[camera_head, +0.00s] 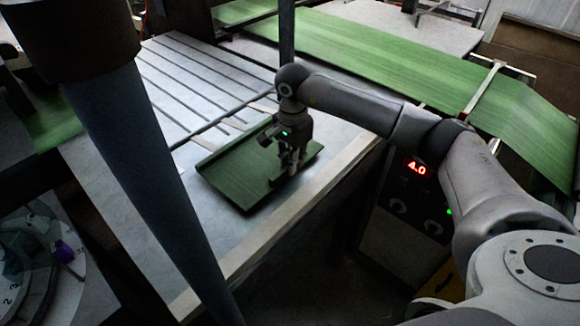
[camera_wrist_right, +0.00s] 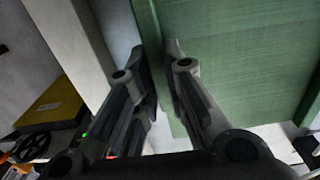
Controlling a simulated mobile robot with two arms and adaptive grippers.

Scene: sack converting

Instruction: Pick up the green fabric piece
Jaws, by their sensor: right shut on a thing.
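The green fabric piece (camera_head: 238,176) lies on the pale machine table, with its far edge curled up, in the head view. My right gripper (camera_head: 291,165) is at the piece's right part, near the table's front edge. In the right wrist view its fingers (camera_wrist_right: 164,75) are shut on the edge of the green fabric piece (camera_wrist_right: 235,60). The fingers hide part of that edge. My left gripper is not in view.
A long green fabric web (camera_head: 400,65) runs across the back right over rollers. The slatted pale table (camera_head: 190,85) extends behind the piece. A control box with a red display (camera_head: 416,169) stands below my right arm. A wooden edge (camera_head: 270,225) bounds the table's front.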

